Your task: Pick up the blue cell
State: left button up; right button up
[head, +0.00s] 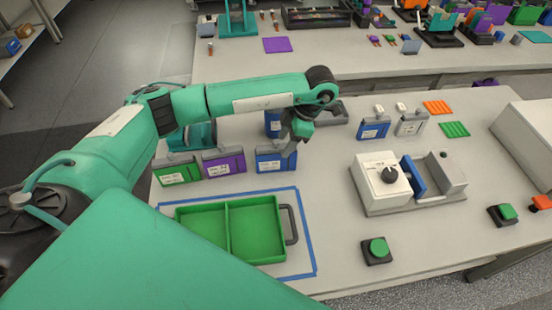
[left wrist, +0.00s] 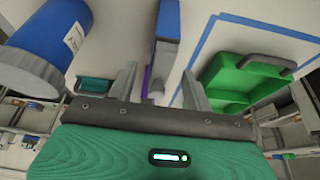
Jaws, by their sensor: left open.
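The blue cell (head: 268,165) stands upright in the front row on the table, at the right end beside the purple cell (head: 223,165). My left gripper (head: 291,147) is open just above the blue cell and hides part of its top. In the left wrist view the blue cell (left wrist: 167,30) is seen edge-on between the two open fingers of my left gripper (left wrist: 158,78). I cannot tell whether a finger touches it. A second blue cell (head: 372,130) stands farther back to the right. My right gripper is not in view.
A green cell (head: 177,174) stands left of the purple one. A blue cylinder (head: 272,123) stands close behind my gripper. A green tray (head: 229,228) lies in front, inside blue tape. A white device (head: 384,183) with a knob is to the right.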

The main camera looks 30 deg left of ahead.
aim_at(282, 147)
pick_arm(q)
jog(key=shift+s+a+f, duration=0.1)
jog(key=shift+f, duration=0.25)
jog(key=shift+p+x, duration=0.55)
jog(key=shift+x, duration=1.2)
jog(key=shift+s+a+f, duration=0.15)
jog(key=shift+a+f, duration=0.05)
jog(key=shift+f, duration=0.2)
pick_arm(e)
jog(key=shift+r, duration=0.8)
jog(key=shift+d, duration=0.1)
pick_arm(q)
grip_shut()
